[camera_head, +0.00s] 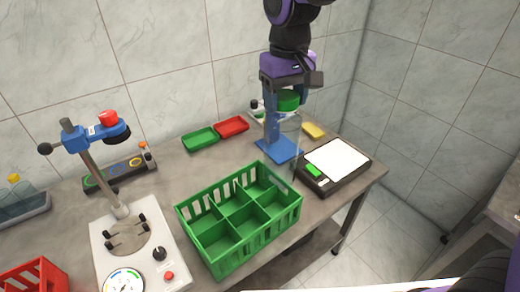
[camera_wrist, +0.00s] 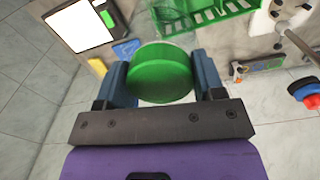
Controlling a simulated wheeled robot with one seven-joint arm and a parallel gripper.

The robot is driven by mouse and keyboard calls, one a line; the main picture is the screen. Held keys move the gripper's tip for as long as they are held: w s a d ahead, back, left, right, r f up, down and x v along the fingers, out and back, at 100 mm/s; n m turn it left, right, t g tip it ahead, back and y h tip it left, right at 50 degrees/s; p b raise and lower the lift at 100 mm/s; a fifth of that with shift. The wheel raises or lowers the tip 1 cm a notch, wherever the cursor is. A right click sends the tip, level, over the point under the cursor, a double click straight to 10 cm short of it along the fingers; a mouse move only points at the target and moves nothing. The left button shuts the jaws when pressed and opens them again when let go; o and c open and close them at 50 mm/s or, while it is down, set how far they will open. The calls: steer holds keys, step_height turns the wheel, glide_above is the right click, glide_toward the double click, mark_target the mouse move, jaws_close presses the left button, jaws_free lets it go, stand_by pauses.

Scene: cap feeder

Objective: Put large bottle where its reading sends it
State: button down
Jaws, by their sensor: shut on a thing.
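My gripper (camera_head: 287,100) is shut on the large bottle's green cap (camera_head: 289,102). The cap also shows between the two blue fingers in the wrist view (camera_wrist: 160,75). The bottle's clear body (camera_head: 291,132) hangs below, upright or nearly so, in front of a blue pad (camera_head: 285,153). I cannot tell if its bottom touches anything. A scale (camera_head: 337,162) with a white plate and a green display (camera_head: 314,170) lies to the right of the bottle; its digits are too small to read. The scale's plate looks empty.
A green divided crate (camera_head: 240,213) with empty compartments stands in front. A green tray (camera_head: 200,138) and a red tray (camera_head: 232,127) lie at the back. A stand with a dial (camera_head: 125,282) and blue head is at left. A yellow block (camera_head: 314,131) lies behind the scale.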

mark_target(281, 162)
step_height(281, 162, down, 18)
steer(key=shift+w, duration=0.1)
stand_by(0.7)
steer(key=shift+f, duration=0.15)
steer(key=shift+c, duration=1.1)
jaws_free()
step_height(281, 162, up, 12)
steer(key=shift+r, duration=0.15)
